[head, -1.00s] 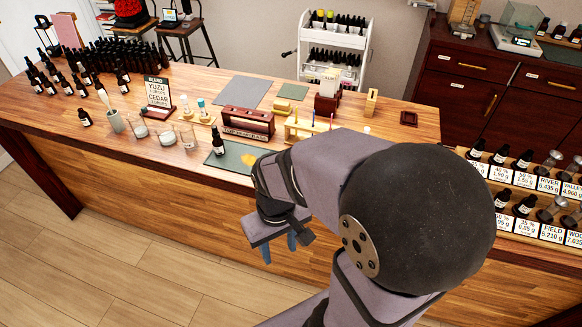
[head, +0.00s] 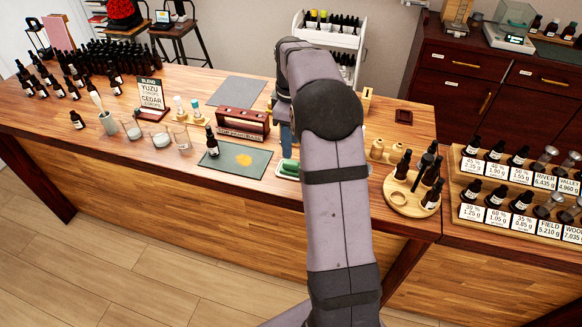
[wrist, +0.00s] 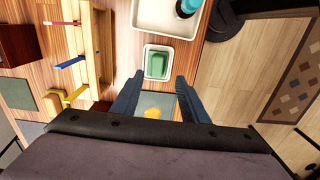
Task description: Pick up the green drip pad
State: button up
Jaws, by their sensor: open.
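A small green pad (wrist: 157,65) lies in a small white tray (wrist: 147,48) on the wooden counter. In the head view the green pad (head: 289,168) shows just left of my arm, near the counter's front edge, partly hidden. My gripper (wrist: 158,88) is open and empty. In the wrist view its two dark blue fingers point toward the tray, one on each side of it in the picture, with the pad beyond the tips. In the head view one fingertip of my gripper (head: 286,140) shows above the counter; the rest is hidden by my arm.
A dark green mat (head: 224,168) with a yellow spill and a dropper bottle lies left of the tray. A larger pale tray (wrist: 150,28) adjoins in the wrist view. A wooden rack (wrist: 100,70) with coloured sticks stands left there. A round bottle stand (head: 397,199) is right of my arm.

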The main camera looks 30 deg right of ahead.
aim_at(291, 162)
jog(key=shift+w+d, duration=0.25)
jog(key=shift+d, duration=0.15)
jog(key=shift+a+f+p, duration=0.15)
jog(key=shift+f+p, duration=0.75)
jog(key=shift+f, duration=0.9)
jog(key=shift+a+f+p, duration=0.1)
jog(key=shift+f+p, duration=0.8)
jog(key=shift+f, duration=0.9)
grip_shut()
